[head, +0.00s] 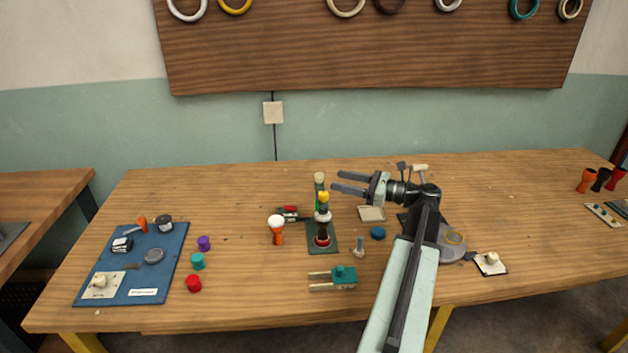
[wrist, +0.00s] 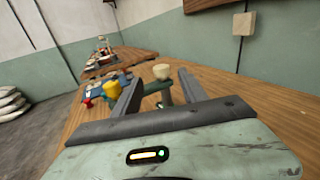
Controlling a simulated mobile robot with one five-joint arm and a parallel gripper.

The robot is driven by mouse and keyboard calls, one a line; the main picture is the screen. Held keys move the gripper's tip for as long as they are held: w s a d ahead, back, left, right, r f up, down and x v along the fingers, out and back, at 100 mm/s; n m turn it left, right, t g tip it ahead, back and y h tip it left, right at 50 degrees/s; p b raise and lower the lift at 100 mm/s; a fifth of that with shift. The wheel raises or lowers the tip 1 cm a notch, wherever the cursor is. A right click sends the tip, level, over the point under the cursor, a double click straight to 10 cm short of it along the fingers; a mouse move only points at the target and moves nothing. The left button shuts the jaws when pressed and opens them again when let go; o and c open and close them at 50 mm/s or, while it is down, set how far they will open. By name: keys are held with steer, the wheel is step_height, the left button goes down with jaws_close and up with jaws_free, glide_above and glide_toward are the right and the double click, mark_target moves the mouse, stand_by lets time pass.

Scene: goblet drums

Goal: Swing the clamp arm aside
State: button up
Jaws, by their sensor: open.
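The clamp fixture stands on a dark green plate (head: 329,249) near the table's middle. Its green post has a cream knob (head: 319,177) on top, and a yellow knob (head: 323,197) sits lower, above a dark red goblet-shaped piece (head: 322,232). My gripper (head: 337,181) is open and empty, just right of the post, fingers pointing left. In the wrist view the cream knob (wrist: 161,72) shows between the two fingers (wrist: 159,76), and the yellow knob (wrist: 111,90) shows left of the left finger. I cannot tell whether the fingers touch anything. The clamp arm itself is hard to make out.
An orange goblet drum with a white top (head: 277,228) stands left of the fixture. A blue mat (head: 133,265) with tools and several coloured caps are at left.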

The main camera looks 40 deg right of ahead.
mark_target(319, 174)
steer(key=x, duration=0.7)
steer(key=shift+w+a, duration=0.1)
steer(key=shift+w, duration=0.3)
jaws_close()
stand_by(1.1)
